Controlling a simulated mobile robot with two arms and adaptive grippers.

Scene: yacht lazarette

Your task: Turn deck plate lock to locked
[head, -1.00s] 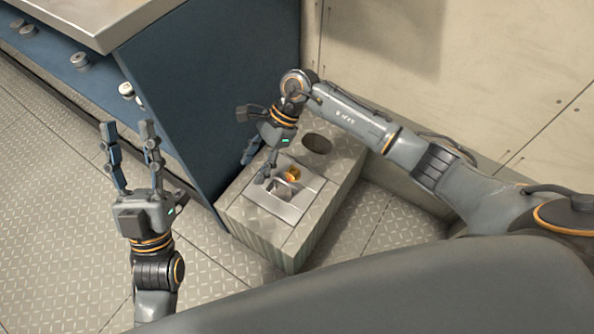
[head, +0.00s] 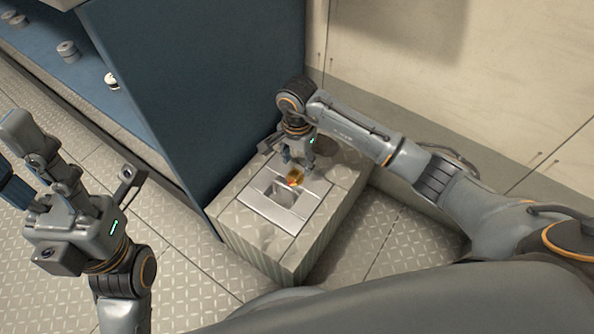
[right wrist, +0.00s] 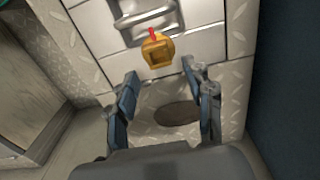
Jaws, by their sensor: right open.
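The deck plate lock (head: 295,178) is a small brass knob with a square recess and a red mark. It sits on a silver plate (head: 269,210) beside a recessed handle (head: 281,191), and its red mark points toward that handle. The lock (right wrist: 158,52) and handle (right wrist: 146,18) also show in the right wrist view. My right gripper (head: 297,165) is open and empty just behind the lock. In the right wrist view its fingers (right wrist: 165,88) are spread, with the lock ahead of the gap, apparently untouched. My left gripper (head: 75,150) is open and empty, away at the left.
The plate is set in a raised diamond-tread box (head: 240,217) with a dark round hole (right wrist: 178,113) in its top. A blue cabinet (head: 185,80) stands close on the left, and a pale wall (head: 460,90) rises behind. Treaded floor lies open in front.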

